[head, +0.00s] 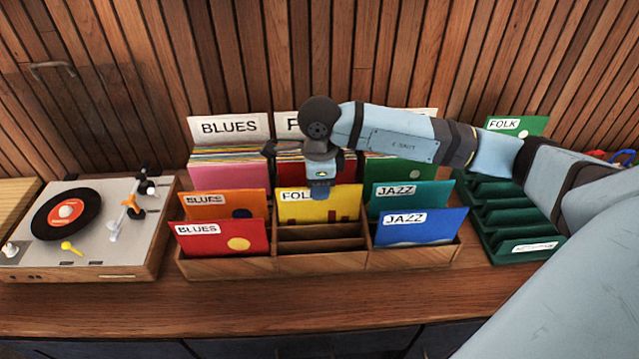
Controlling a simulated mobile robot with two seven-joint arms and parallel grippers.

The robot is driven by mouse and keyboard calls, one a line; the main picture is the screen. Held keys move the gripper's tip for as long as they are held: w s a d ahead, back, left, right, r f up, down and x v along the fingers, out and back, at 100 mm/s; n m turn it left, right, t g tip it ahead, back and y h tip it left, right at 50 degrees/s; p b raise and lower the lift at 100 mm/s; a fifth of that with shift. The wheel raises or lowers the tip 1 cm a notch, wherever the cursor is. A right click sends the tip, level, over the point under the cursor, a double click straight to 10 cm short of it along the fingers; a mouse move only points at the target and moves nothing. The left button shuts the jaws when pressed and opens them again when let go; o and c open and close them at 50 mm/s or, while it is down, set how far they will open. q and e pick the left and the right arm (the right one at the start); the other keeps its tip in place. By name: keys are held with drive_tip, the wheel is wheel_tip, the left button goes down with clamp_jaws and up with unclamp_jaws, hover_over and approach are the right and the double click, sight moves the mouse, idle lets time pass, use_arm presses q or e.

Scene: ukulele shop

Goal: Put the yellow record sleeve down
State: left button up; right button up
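The yellow record sleeve (343,207) carries a label that reads as FOLK, partly covered. It stands upright in the middle column of the wooden record rack (318,265), behind two empty slots. My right gripper (320,193) points down at the sleeve's top edge and covers part of its upper middle. The fingertips are too small and overlapped to show whether they are shut on the sleeve. The sleeve's lower edge is hidden by a wooden divider. My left gripper is out of view.
Orange (225,204) and red (222,238) BLUES sleeves stand left of it. Teal (409,196) and blue (421,227) JAZZ sleeves stand right. A turntable (88,225) is at the left. A green slotted rack (506,215) is at the right. The front counter is clear.

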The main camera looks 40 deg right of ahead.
drive_tip(key=shift+r+p, duration=0.55)
wheel_tip(320, 180, up, 12)
drive_tip(key=shift+b, duration=0.4)
idle(0.5)
